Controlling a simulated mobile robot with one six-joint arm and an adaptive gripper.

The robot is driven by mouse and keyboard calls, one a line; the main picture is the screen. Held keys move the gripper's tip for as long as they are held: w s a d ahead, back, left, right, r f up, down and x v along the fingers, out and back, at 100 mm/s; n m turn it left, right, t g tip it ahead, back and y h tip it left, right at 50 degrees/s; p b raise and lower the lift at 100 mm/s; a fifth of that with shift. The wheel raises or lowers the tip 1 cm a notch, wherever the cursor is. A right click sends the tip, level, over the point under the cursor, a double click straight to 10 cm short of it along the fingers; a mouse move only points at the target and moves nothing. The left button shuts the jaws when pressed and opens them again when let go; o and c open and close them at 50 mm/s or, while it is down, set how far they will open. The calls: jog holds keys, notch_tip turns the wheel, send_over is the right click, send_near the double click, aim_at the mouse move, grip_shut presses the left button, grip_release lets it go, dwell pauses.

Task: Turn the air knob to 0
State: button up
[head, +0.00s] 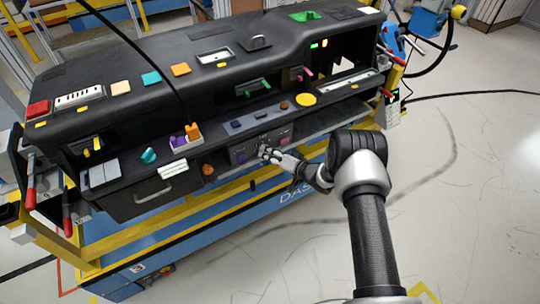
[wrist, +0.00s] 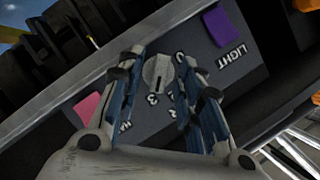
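The air knob is a round grey dial (wrist: 157,70) on the dark control panel (wrist: 226,80), seen in the wrist view. A dark mark on it points down in the picture, towards several white printed digits that are partly covered by my fingers. My gripper (wrist: 159,58) is open, with one fingertip on each side of the knob. A narrow gap seems to show beside the knob, but I cannot tell whether either finger touches it. In the head view, my gripper (head: 264,152) is at the panel front and hides the knob.
A purple button (wrist: 219,24) with the label LIGHT and a pink button (wrist: 88,107) flank the knob. The shelf above holds a yellow disc (head: 306,99) and small blocks. A drawer (head: 153,193) is at left. The floor at right is open.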

jog(key=shift+w+a, duration=0.1)
jog(key=shift+c, duration=0.3)
grip_shut()
